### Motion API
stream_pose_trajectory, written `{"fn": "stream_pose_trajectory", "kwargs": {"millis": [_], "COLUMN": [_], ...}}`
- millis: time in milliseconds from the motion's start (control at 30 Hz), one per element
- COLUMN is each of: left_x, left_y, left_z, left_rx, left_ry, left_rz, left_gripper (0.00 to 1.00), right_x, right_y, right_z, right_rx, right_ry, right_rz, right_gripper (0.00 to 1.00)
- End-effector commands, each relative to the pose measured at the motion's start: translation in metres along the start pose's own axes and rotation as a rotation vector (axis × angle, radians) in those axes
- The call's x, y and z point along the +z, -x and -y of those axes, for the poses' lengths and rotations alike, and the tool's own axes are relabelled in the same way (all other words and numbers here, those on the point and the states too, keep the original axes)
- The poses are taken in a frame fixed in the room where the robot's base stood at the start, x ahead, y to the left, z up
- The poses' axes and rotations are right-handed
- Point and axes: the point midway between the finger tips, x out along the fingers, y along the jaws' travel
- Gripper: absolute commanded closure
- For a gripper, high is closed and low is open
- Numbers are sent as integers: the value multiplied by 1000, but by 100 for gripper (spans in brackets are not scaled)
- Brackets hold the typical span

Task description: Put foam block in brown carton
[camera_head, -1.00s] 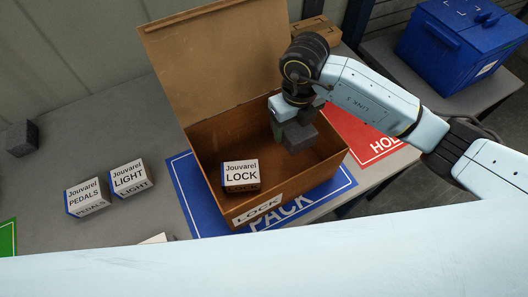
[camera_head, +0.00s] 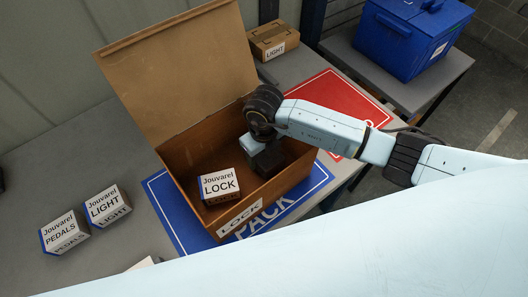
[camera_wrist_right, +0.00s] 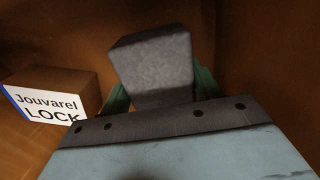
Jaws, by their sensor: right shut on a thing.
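The brown carton (camera_head: 184,163) stands open on the blue pack mat, its lid raised at the back and a LOCK label on its front. My right gripper (camera_head: 262,155) is down inside the carton's right part. It is shut on the dark grey foam block (camera_head: 268,162), which also shows between the green fingers in the right wrist view (camera_wrist_right: 154,62). I cannot tell whether the block touches the carton floor. A Jouvarel LOCK box (camera_head: 219,186) sits in the carton, left of the block and apart from it. My left gripper is not in view.
Jouvarel PEDALS (camera_head: 64,232) and LIGHT (camera_head: 107,205) boxes stand left of the carton on the grey table. A closed LIGHT carton (camera_head: 274,40) stands behind. A red mat (camera_head: 335,100) lies right; a blue bin (camera_head: 408,40) stands on another table.

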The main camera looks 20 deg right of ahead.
Motion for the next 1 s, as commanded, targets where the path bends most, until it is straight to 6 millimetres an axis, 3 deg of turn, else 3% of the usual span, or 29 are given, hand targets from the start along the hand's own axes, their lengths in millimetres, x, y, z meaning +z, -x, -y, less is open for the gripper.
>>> {"fn": "stream_pose_trajectory", "kwargs": {"millis": [133,167,300,667,767,1000], "left_x": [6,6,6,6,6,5], "left_y": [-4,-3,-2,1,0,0], "left_z": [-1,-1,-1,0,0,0], "left_rx": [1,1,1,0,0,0], "left_ry": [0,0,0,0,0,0], "left_rz": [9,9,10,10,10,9], "left_gripper": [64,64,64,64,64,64], "right_x": [0,0,0,0,1,1], "right_y": [-4,-3,-3,2,14,66], "right_z": [0,0,0,0,1,1], "right_rx": [-1,-1,-1,0,-1,-2], "right_ry": [0,0,-1,-1,1,2], "right_rz": [0,0,0,0,4,5], "right_gripper": [63,33,15,15,15,15]}}
